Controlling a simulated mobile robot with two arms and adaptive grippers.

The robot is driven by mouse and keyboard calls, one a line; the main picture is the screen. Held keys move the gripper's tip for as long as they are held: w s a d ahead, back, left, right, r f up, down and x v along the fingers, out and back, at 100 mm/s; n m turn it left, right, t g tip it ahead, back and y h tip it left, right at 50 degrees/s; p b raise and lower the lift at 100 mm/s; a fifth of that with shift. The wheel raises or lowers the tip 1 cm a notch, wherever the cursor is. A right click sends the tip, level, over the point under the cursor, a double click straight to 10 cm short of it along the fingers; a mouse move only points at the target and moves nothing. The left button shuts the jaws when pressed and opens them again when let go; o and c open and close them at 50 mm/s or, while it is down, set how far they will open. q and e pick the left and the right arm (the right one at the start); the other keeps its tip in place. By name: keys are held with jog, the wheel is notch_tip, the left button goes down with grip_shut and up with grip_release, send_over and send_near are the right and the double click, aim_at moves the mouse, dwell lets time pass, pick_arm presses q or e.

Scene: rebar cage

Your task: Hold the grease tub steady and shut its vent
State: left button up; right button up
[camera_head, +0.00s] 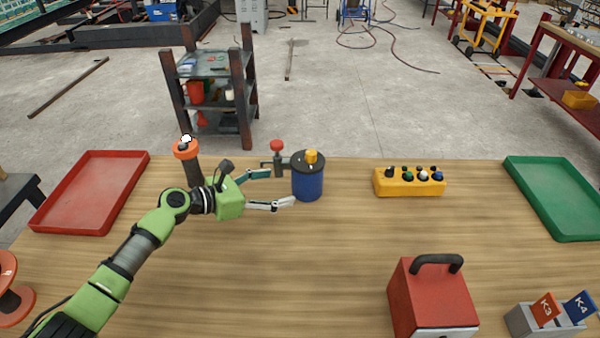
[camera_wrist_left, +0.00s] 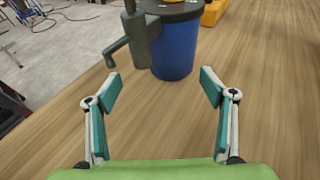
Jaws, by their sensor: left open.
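The blue grease tub (camera_head: 308,185) stands upright on the table, with a dark lid and a yellow cap (camera_head: 311,157) on top. A grey fitting with a red knob (camera_head: 277,146) is on the tub's left side; I cannot tell which part is the vent. My left gripper (camera_head: 272,188) is open and empty, just left of the tub, its fingers pointing toward it. In the left wrist view the tub (camera_wrist_left: 178,50) is beyond the open fingertips (camera_wrist_left: 160,88), with the grey fitting (camera_wrist_left: 138,40) in front of it. My right gripper is not in view.
A yellow block with several knobs (camera_head: 408,183) is right of the tub. An orange-topped dark post (camera_head: 191,168) stands behind my left arm. A red tray (camera_head: 90,190), a green tray (camera_head: 560,200) and a red box with black handle (camera_head: 430,300) are on the table. The table's middle front is clear.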

aim_at(290, 193)
pick_arm(q)
jog(key=shift+x, duration=2.45)
grip_shut()
jog(key=c, duration=0.5)
grip_release()
jog(key=shift+c, duration=0.2)
